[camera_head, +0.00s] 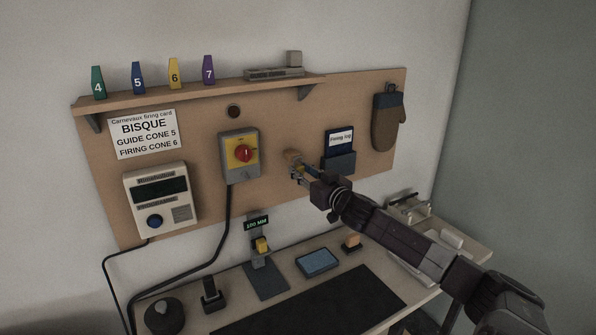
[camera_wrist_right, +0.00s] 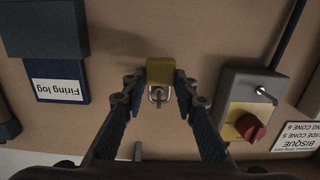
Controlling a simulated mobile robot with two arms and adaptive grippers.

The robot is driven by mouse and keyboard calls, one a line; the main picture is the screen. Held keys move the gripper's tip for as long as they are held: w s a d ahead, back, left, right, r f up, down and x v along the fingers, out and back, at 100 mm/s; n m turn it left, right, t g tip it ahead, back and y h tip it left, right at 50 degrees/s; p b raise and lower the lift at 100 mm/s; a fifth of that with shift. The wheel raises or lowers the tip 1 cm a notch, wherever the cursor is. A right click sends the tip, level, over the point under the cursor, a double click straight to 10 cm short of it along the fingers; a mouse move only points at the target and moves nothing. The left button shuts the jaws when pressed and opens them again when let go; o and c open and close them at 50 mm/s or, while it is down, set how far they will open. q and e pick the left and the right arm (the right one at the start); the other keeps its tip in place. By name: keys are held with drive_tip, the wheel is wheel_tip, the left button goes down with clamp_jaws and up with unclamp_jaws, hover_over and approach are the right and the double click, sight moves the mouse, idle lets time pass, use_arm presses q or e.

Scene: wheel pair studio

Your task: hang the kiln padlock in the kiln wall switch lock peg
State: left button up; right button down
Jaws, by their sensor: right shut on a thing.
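The kiln padlock (camera_wrist_right: 160,72) has a brass body and a metal shackle, and sits between the fingertips of my right gripper (camera_wrist_right: 160,85). The wrist view is upside down, so the shackle points up in the room. In the head view my right gripper (camera_head: 295,170) is in front of the board, to the right of the kiln wall switch (camera_head: 227,160). The switch is a grey box with a yellow plate and red knob (camera_head: 243,153). In the wrist view a metal lock peg (camera_wrist_right: 264,91) stands out from the grey box (camera_wrist_right: 236,85), apart from the padlock. My left gripper is not in view.
A firing log (camera_head: 339,141) in a holder is right of my gripper, with an oven mitt (camera_head: 387,125) beyond. The controller (camera_head: 160,198) is left of the switch. A shelf (camera_head: 200,94) runs above. The bench (camera_head: 290,262) below holds several items.

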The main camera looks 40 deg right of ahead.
drive_tip(key=shift+r+p, duration=0.5)
drive_tip(key=shift+s+a, duration=0.1)
drive_tip(key=shift+s, duration=0.15)
drive_tip(key=shift+p+v, duration=0.45)
drive_tip(key=shift+v, duration=0.75)
drive_tip(key=shift+s, duration=0.1)
drive_tip(key=shift+p+v, duration=0.8)
drive_tip(key=shift+v, duration=0.25)
